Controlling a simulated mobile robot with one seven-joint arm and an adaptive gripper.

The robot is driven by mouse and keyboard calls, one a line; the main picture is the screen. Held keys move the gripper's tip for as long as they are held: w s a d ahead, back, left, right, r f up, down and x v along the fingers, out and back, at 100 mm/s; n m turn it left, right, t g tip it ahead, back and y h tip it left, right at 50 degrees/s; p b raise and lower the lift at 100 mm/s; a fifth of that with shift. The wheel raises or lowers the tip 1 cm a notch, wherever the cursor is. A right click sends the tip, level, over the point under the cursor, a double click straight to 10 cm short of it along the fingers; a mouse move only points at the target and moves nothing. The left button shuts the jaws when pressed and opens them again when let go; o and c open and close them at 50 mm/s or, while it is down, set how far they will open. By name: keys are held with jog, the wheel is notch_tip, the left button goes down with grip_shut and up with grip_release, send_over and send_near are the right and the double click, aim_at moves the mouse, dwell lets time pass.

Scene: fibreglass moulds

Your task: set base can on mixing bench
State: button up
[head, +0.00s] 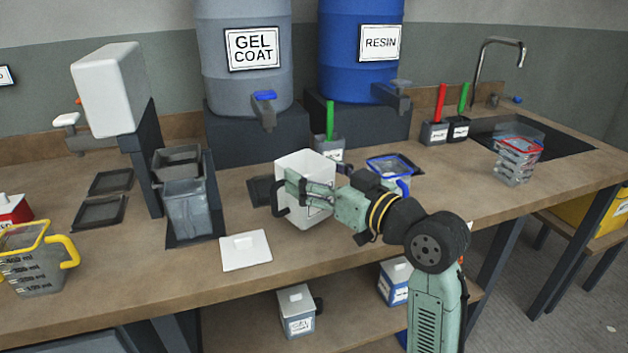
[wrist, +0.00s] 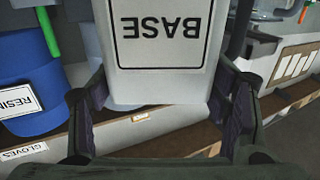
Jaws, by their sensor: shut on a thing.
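The base can (head: 312,214) is a white, boxy can with a dark handle at its left side. In the wrist view the can (wrist: 165,75) shows a black-framed BASE label, upside down in the picture. My gripper (head: 308,190) is shut on the can, with one finger on each side in the wrist view (wrist: 162,100). The can is over the middle of the wooden bench (head: 130,255) and looks slightly tilted. I cannot tell whether its bottom touches the bench top.
A flat white lid (head: 246,250) lies left of the can. A grey bin (head: 188,210) stands further left. A blue-rimmed cup (head: 388,166) stands close behind my gripper. Gel coat (head: 243,80) and resin (head: 360,75) drums stand behind. Bare bench shows at the right.

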jog(key=shift+w+a, duration=0.2)
jog(key=shift+w, duration=0.35)
notch_tip(320, 180, down, 3)
jog(key=shift+r+p, duration=0.1)
jog(key=shift+p, duration=0.4)
jog(key=shift+f, duration=0.35)
jog(key=shift+f, duration=0.2)
jog(key=o, duration=2)
jog(key=shift+c, duration=0.2)
jog(key=shift+r, duration=0.1)
